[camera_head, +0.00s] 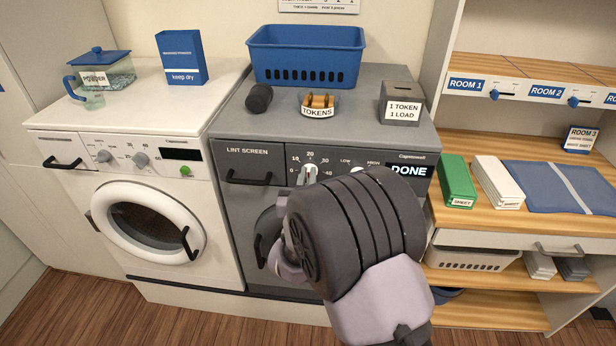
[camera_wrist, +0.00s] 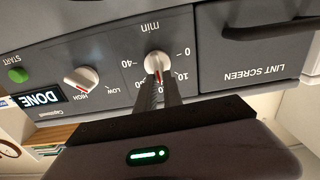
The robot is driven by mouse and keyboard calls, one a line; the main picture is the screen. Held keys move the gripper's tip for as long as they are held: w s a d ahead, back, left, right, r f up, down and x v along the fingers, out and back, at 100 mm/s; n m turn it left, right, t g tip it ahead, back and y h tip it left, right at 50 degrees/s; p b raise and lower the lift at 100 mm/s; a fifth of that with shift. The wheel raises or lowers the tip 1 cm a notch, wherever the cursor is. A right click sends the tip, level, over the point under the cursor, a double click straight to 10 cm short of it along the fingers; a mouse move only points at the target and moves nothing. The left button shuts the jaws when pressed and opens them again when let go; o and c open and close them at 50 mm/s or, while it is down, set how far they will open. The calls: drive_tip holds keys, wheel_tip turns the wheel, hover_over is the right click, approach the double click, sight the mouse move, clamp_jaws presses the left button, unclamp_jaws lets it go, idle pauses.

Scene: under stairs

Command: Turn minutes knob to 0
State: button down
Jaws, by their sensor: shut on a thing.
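The white minutes knob (camera_head: 307,175) is on the front panel of the grey dryer, inside a scale running from 0 at left through 20 at top to 40 at right. In the wrist view, which is turned over, the knob (camera_wrist: 157,61) shows a red mark facing down, roughly towards the 20 side and away from the 0. The exact reading is partly hidden by my fingers. My gripper (camera_wrist: 160,88) is shut on the knob, its two dark fingers on either side of it. In the head view my arm hides most of the panel below the knob.
A second knob (camera_wrist: 81,80), marked LOW and HIGH, is beside the minutes knob, then a DONE display (camera_head: 408,170) and a green start button (camera_wrist: 18,75). The lint screen handle (camera_head: 249,178) is left of the minutes knob. A white washer (camera_head: 60,200) stands at left.

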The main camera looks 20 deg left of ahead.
drive_tip(key=shift+s+a+f+n+b, duration=0.1)
drive_tip(key=shift+a+f+n+b, duration=0.2)
drive_tip(key=shift+n, duration=2.95)
drive_tip(key=shift+s+a+f+n+b, duration=0.1)
drive_tip(key=shift+a+f+n, duration=0.25)
drive_tip(key=shift+n, duration=2.85)
drive_tip(key=shift+a+f+n+b, duration=0.2)
drive_tip(key=shift+f+n, duration=0.2)
drive_tip(key=shift+n, duration=2.85)
drive_tip(key=c, duration=1.5)
unclamp_jaws()
drive_tip(key=shift+s, duration=0.1)
